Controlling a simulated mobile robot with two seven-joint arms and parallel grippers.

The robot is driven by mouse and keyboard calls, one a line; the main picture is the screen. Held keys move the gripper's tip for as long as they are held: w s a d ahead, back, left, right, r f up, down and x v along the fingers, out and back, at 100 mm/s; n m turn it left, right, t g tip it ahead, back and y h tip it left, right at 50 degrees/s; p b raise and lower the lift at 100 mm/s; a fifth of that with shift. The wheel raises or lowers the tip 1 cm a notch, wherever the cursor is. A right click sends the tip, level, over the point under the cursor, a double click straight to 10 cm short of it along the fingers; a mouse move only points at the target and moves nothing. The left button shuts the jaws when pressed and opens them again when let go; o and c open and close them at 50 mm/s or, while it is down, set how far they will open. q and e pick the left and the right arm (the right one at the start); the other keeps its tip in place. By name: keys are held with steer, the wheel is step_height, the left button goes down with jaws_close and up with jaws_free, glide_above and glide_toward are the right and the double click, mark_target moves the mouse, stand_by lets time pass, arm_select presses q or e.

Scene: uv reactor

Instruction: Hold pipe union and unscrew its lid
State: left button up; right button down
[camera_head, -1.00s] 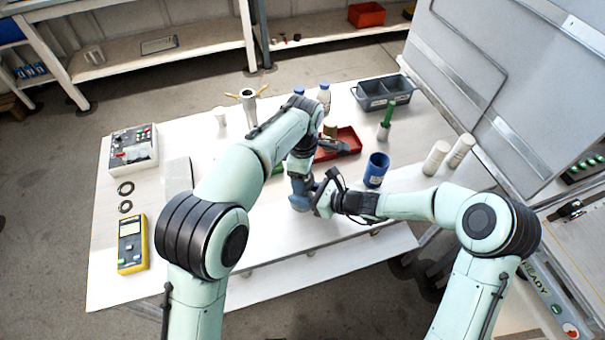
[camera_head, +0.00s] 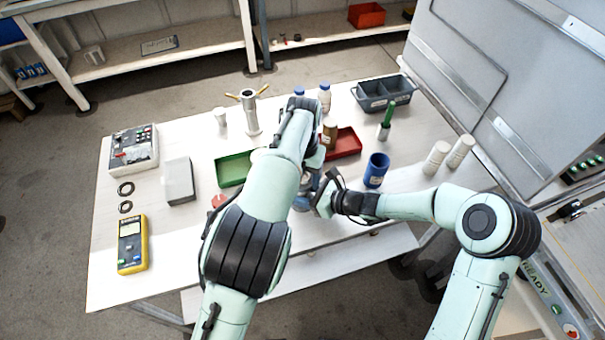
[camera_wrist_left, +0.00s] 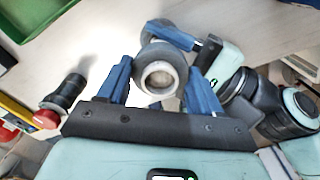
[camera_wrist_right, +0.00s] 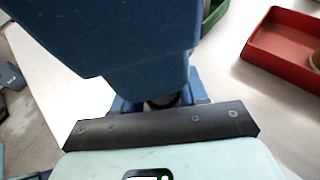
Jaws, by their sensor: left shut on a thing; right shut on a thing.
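The pipe union, a grey round fitting, shows in the left wrist view (camera_wrist_left: 158,75) with its pale open end facing the camera. My left gripper (camera_wrist_left: 160,88) is shut on this near end, with a blue finger on each side. My right gripper (camera_head: 319,200) comes in from the right in the head view and is shut on the union's other part, which is mostly hidden. In the right wrist view, the blue left gripper covers much of the picture, and only a dark bit of the union shows between the right fingers.
A green tray (camera_head: 233,168) and a red tray (camera_head: 346,143) lie behind the grippers. A blue cup (camera_head: 376,170) stands right of them. A grey box (camera_head: 179,181) and a yellow meter (camera_head: 132,243) lie left.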

arm_select(q)
steer(key=o, duration=1.2)
steer(key=shift+d, duration=0.1)
